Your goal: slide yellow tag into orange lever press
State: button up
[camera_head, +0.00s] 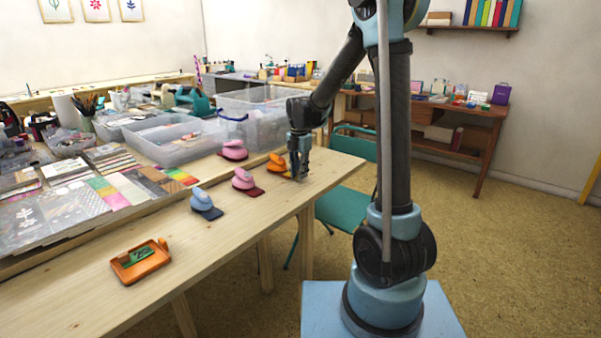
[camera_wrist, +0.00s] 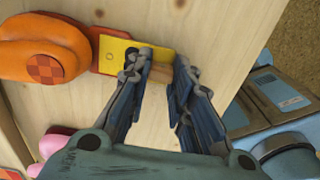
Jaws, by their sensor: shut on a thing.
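The orange lever press (camera_head: 276,162) stands near the right end of the wooden table in the head view. My gripper (camera_wrist: 162,73) is shut on the right end of the yellow tag, low over the table. My gripper (camera_head: 298,175) hides most of the tag in the head view.
Pink presses (camera_head: 243,179) and a blue press (camera_head: 203,200) stand left of the orange one. An orange tray (camera_head: 140,260) with a green piece lies at the front left. Clear bins (camera_head: 175,138) stand behind. The table's front edge is close to my gripper.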

jog(key=shift+w+a, duration=0.95)
jog(key=shift+a, duration=0.25)
jog(key=shift+a, duration=0.1)
jog(key=o, duration=0.8)
jog(key=shift+r, duration=3.5)
